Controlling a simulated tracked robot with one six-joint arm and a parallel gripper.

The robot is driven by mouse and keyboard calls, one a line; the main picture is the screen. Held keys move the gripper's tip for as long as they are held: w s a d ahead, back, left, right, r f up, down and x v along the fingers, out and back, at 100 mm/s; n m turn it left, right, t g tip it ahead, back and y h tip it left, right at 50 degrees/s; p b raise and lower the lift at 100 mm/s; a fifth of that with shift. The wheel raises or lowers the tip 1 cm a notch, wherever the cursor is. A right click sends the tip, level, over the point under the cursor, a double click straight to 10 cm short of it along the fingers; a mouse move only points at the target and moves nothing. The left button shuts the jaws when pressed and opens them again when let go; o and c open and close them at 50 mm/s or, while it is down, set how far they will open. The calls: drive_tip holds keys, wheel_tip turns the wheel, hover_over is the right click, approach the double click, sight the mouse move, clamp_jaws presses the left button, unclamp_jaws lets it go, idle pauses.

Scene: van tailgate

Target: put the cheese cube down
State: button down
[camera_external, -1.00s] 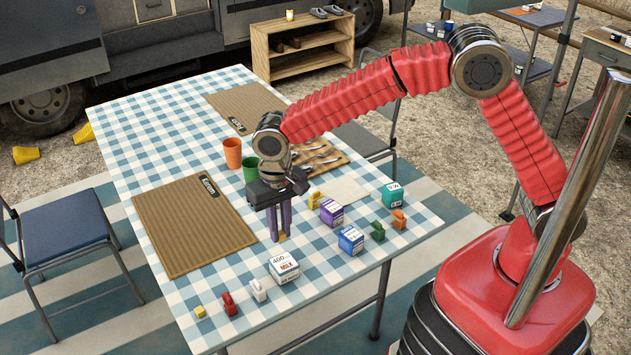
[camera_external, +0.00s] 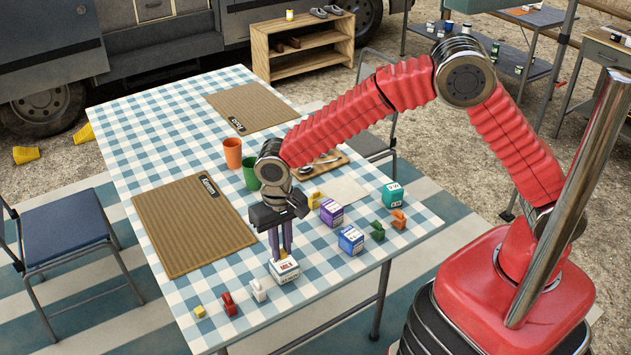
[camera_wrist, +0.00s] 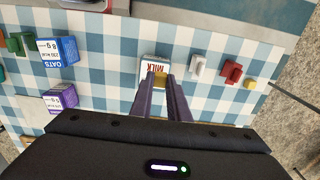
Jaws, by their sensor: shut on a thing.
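My gripper (camera_external: 281,254) points straight down over the white milk box (camera_external: 287,273) near the table's front edge. In the wrist view my gripper (camera_wrist: 161,80) is shut on a small yellow cheese cube (camera_wrist: 160,79), held between the fingertips. The milk box (camera_wrist: 150,66) lies just beneath the cube and is partly covered by it and the fingers. I cannot tell whether the cube touches the box top.
Right of the milk box, a blue box (camera_external: 351,240) and a purple box (camera_external: 331,212) stand on the checked cloth. Left of it are a white piece (camera_external: 258,290), a red piece (camera_external: 230,303) and another small yellow piece (camera_external: 199,311). Cups (camera_external: 233,152) stand farther back.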

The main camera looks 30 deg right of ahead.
sight(282, 251)
drive_tip(key=shift+f, duration=1.85)
drive_tip(key=shift+f, duration=0.15)
drive_tip(key=c, duration=1.7)
unclamp_jaws()
wheel_tip(282, 251, up, 12)
drive_tip(key=shift+r, duration=0.15)
